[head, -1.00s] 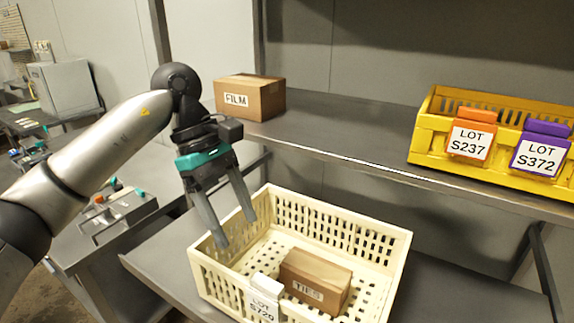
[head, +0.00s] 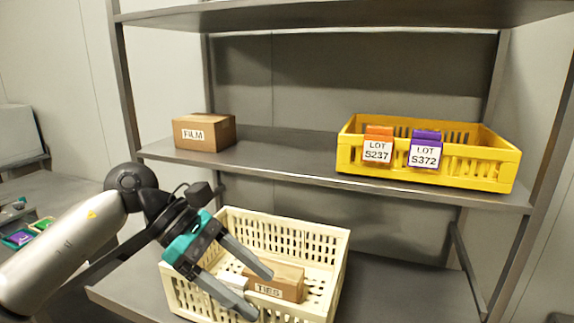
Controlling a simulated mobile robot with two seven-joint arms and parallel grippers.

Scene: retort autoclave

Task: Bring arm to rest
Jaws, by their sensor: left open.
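My left arm comes in from the left, and its gripper (head: 262,294) is open and empty. Its two grey fingers point down and right, in front of the cream basket (head: 342,262) on the lower shelf. I cannot tell whether the fingers touch the basket. A brown box marked TIES (head: 288,278) lies inside the basket, partly behind a finger. My right gripper is not in view.
On the upper shelf (head: 285,160) stand a FILM box (head: 204,133) and a yellow crate (head: 470,172) with an orange S237 tag (head: 377,147) and a purple S372 tag (head: 425,151). The upper shelf between them is clear. A rack post (head: 128,110) stands left of the FILM box.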

